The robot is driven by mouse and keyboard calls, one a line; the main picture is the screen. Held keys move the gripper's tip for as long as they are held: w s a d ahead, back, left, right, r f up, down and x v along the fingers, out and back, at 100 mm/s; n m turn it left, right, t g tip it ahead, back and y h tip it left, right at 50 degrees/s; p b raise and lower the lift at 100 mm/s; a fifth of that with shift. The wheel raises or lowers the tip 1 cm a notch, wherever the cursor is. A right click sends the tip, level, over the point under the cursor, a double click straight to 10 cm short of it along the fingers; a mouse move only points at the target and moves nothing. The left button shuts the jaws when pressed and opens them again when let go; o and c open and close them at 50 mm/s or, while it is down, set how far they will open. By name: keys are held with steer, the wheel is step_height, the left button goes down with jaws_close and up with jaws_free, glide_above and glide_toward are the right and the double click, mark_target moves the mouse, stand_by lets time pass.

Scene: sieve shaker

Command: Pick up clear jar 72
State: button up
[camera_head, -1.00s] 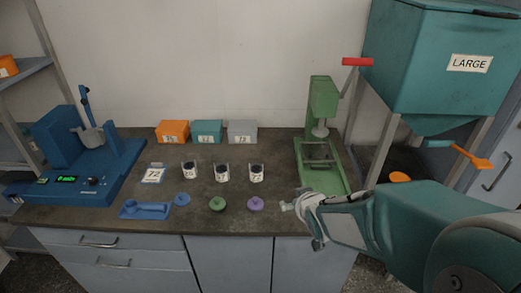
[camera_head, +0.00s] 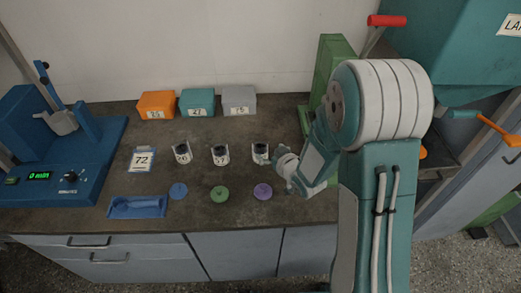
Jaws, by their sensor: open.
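Three small clear jars with dark contents and white number labels stand in a row on the dark bench. The left jar (camera_head: 182,154) reads 26, and the middle jar (camera_head: 220,155) seems to read 37. The right jar (camera_head: 260,153) has a label too small and turned to read surely. A card (camera_head: 142,159) marked 72 lies left of the jars. My gripper (camera_head: 284,172) is open and empty, just right of the right jar and close to it. I cannot tell whether they touch.
Blue (camera_head: 178,191), green (camera_head: 220,194) and purple (camera_head: 263,191) lids lie in front of the jars. A blue tray (camera_head: 137,207) is front left. Orange (camera_head: 156,105), teal (camera_head: 197,102) and grey (camera_head: 239,100) boxes stand behind. A blue machine (camera_head: 62,160) is left, a green press (camera_head: 330,75) right.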

mark_target(264, 147)
steer(key=x, duration=0.6)
steer(key=shift+w+a, duration=0.15)
steer(key=shift+w, duration=0.1)
steer(key=c, duration=1.2)
